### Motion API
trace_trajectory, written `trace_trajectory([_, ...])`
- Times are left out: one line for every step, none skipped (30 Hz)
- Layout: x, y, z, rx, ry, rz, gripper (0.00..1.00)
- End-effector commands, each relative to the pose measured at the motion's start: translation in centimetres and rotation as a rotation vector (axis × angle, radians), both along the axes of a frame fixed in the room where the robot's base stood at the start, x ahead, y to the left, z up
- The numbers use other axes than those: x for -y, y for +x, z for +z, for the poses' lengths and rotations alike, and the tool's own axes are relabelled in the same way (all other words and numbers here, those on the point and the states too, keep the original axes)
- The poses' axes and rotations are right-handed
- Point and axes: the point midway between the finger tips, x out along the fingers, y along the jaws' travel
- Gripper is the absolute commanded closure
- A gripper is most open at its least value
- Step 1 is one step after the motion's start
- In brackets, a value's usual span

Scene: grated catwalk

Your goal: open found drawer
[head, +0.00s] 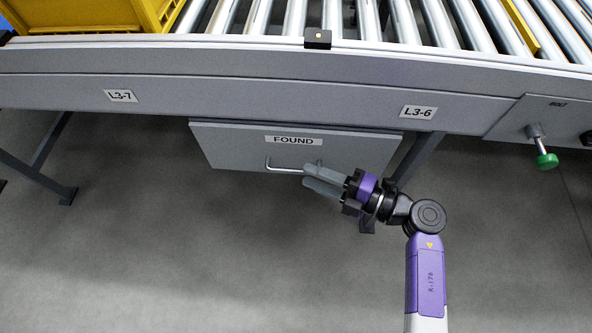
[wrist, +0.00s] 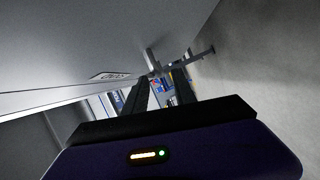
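The found drawer (head: 235,145) is a grey front panel hung under the conveyor beam, with a FOUND label (head: 293,141). No gap shows around it, and it looks closed. Its silver bar handle (head: 283,170) sits low on the front. My gripper (head: 308,178) is at the handle's right end, fingers pointing left and hiding that end. The two fingers are apart. In the wrist view my gripper (wrist: 163,85) shows a gap between its dark fingers, with the handle (wrist: 196,59) crossing near the fingertips. I cannot tell if they touch it.
The roller conveyor (head: 285,15) runs above, with a yellow crate (head: 75,18) at the upper left. A green-tipped knob (head: 546,160) sticks out at the right. Conveyor legs stand at the left (head: 50,150) and behind my arm. The grey floor in front is clear.

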Motion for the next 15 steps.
trace_trajectory([-0.9, 0.3, -0.3, 0.002, 0.000, 0.004, 0.68])
trace_trajectory([-1.3, 0.5, -0.4, 0.001, 0.000, 0.003, 0.68])
trace_trajectory([-1.8, 0.8, -0.4, 0.001, 0.000, 0.002, 0.68])
trace_trajectory([-2.3, 0.9, -0.5, 0.001, 0.000, 0.003, 0.68])
trace_trajectory([-2.6, 1.1, -0.5, 0.001, 0.000, 0.002, 0.68])
trace_trajectory([-3.1, 1.3, -0.5, 0.002, 0.000, 0.002, 0.68])
trace_trajectory([-3.4, 1.5, -0.5, 0.002, 0.000, 0.002, 0.68])
trace_trajectory([-3.6, 1.6, -0.5, 0.001, 0.000, 0.001, 0.68])
trace_trajectory([-3.9, 1.7, -0.5, 0.001, 0.000, 0.000, 0.68])
trace_trajectory([-4.1, 1.8, -0.5, 0.000, 0.001, 0.001, 0.68])
trace_trajectory([-4.3, 1.9, -0.5, 0.000, 0.001, 0.001, 0.68])
trace_trajectory([-4.4, 1.9, -0.4, 0.000, 0.001, 0.001, 0.68])
trace_trajectory([-4.5, 2.0, -0.4, 0.000, 0.001, 0.000, 0.68])
trace_trajectory([-4.6, 2.0, -0.4, 0.000, 0.001, 0.000, 0.68])
trace_trajectory([-4.6, 2.0, -0.4, 0.000, 0.001, -0.001, 0.68])
